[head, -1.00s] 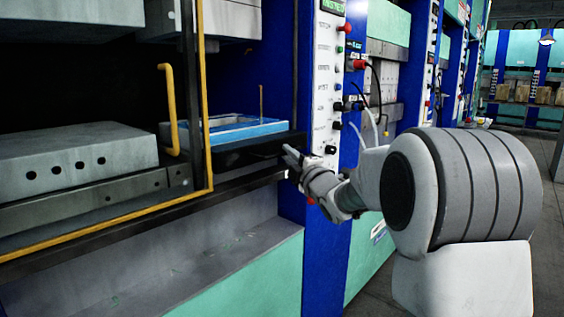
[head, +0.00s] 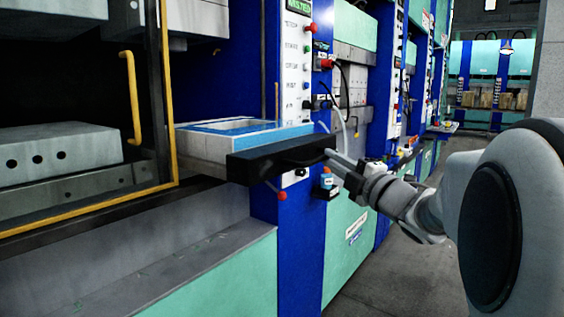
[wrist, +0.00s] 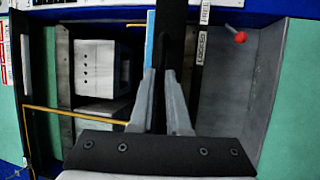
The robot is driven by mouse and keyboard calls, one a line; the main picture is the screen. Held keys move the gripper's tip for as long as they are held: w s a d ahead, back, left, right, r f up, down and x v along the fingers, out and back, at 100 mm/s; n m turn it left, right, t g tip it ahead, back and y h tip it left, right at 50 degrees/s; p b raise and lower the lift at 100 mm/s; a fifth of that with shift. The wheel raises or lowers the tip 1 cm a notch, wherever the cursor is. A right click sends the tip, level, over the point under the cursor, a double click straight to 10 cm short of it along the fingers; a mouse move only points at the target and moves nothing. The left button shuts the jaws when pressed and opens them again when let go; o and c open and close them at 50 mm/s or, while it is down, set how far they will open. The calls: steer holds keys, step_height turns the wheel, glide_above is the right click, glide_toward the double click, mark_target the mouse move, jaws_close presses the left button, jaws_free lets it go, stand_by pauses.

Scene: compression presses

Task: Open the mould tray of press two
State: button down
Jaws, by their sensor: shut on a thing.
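The mould tray (head: 205,146) is a pale box with a blue rim and a black front bar (head: 268,157). It sticks out of the press opening past the blue post. My gripper (head: 330,157) is at the right end of the black front, shut on the tray's handle. The wrist view shows my fingers (wrist: 161,73) closed at the black front (wrist: 176,38), with a strip of the blue rim (wrist: 150,42) beside it. The exact grip on the handle is partly hidden by the fingers.
A red-knobbed lever (head: 282,196) sits below the tray; its knob (wrist: 240,37) shows in the wrist view near FREE and LOCKED labels. A yellow-edged guard frame (head: 168,100) stands left of the tray. A button panel (head: 295,85) rises behind it. The aisle floor (head: 385,275) is clear.

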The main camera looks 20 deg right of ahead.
steer(key=shift+s+r, duration=0.2)
steer(key=shift+r, duration=0.35)
steer(key=c, duration=0.9)
jaws_free()
steer(key=shift+a, duration=0.1)
steer(key=shift+f, duration=0.2)
steer(key=shift+f, duration=0.15)
